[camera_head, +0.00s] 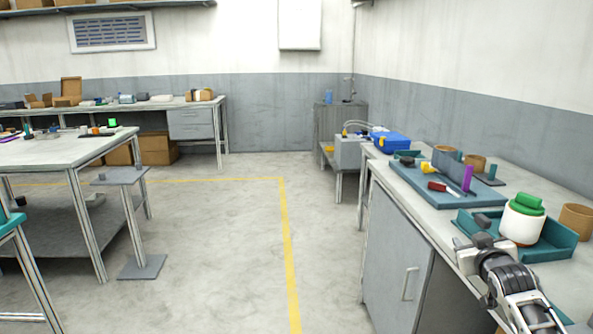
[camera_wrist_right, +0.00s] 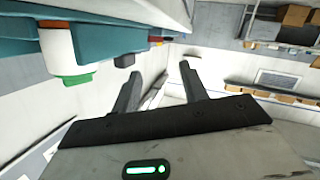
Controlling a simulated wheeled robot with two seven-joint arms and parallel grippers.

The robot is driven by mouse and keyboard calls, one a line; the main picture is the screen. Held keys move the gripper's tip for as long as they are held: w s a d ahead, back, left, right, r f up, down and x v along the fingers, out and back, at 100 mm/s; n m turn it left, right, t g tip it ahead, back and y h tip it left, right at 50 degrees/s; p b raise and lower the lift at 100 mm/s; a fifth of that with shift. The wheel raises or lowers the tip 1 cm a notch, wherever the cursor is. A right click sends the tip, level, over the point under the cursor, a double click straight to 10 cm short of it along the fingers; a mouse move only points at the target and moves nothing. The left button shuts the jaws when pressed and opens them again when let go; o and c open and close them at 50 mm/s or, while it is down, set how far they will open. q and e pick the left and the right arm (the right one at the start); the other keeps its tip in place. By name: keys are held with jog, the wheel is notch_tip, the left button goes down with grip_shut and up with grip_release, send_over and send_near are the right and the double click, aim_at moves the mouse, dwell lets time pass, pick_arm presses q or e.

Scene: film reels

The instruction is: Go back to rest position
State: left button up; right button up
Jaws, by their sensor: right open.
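My right gripper (camera_head: 481,237) is at the lower right of the head view, over the front edge of the right-hand workbench (camera_head: 440,208). Its fingers stand apart with nothing between them in the right wrist view (camera_wrist_right: 160,88). A white jar with a green top (camera_head: 523,222) stands in a teal tray (camera_head: 560,243) just beyond the gripper, apart from it. A white and orange jar with a green top (camera_wrist_right: 60,52) shows at the upper left of the wrist view. My left gripper is in neither view.
Farther along the bench, a blue-grey tray (camera_head: 415,180) holds a red-handled tool (camera_head: 441,187) and a purple block (camera_head: 467,178). A brown cup (camera_head: 576,220) stands at the right. A blue case (camera_head: 391,142) is behind. Open floor (camera_head: 230,240) lies left of the bench.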

jog(key=s+a+f+n+g+y, duration=0.2)
jog(key=s+a+f+y, duration=0.2)
jog(key=s+a+f, duration=1.05)
jog(key=s+a+f+g+y, duration=0.1)
jog(key=s+a+f, duration=0.1)
jog(key=s+a, duration=0.4)
jog(key=s+a+f+g+y, duration=0.1)
jog(key=s+a, duration=0.5)
jog(key=s, duration=1)
jog(key=shift+a+f+m+g+y, duration=0.3)
jog(key=shift+a+f+m+y, duration=0.1)
jog(key=shift+f+y, duration=0.1)
jog(key=shift+c, duration=0.8)
jog(key=shift+d, duration=0.1)
